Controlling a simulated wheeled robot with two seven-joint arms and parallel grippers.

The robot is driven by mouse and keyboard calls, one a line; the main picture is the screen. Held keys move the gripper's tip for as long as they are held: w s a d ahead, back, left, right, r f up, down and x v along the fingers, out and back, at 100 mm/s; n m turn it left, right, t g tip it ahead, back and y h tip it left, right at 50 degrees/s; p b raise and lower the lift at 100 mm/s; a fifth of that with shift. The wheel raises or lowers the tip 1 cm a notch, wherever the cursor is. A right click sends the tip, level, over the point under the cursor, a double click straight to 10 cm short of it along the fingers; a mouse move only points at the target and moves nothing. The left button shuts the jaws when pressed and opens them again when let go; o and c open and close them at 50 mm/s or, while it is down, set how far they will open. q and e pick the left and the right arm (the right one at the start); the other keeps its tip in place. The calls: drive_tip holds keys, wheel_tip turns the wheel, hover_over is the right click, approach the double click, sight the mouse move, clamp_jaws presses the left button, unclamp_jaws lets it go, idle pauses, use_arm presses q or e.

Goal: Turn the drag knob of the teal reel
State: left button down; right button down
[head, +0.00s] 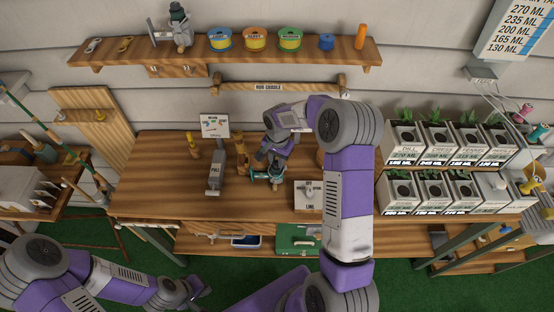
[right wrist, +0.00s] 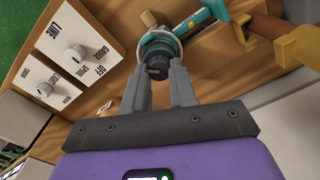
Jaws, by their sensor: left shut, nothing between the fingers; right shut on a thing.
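The teal reel (head: 276,178) is at the middle of the workbench, mostly covered by my right gripper (head: 268,166) in the head view. In the right wrist view the teal reel (right wrist: 163,40) shows beyond the fingertips, with a teal rod part running up to the right. Its dark round drag knob (right wrist: 157,67) sits between the fingertips of my right gripper (right wrist: 160,76), which is shut on it. My left gripper (head: 186,294) is low at the left, off the front of the bench, shut and empty.
A box marked LINE (head: 308,197) stands right of the reel, and a grey PULL device (head: 216,170) stands left. Labelled planter boxes (head: 436,200) fill the right side. A shelf (head: 325,52) with several spools hangs behind. The bench's front left (head: 150,203) is clear.

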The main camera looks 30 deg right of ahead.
sight(275, 162)
drive_tip(key=shift+n, duration=0.4)
drive_tip(key=n+b, duration=0.1)
drive_tip(key=n, duration=0.2)
drive_tip(key=shift+n, duration=0.3)
drive_tip(key=shift+w+a+n+b, duration=0.1)
drive_tip(key=shift+n+b, duration=0.45)
drive_tip(key=shift+n, duration=2.05)
drive_tip(key=c, duration=0.9)
unclamp_jaws()
drive_tip(key=shift+a+r, duration=0.15)
drive_tip(key=shift+r, duration=3.65)
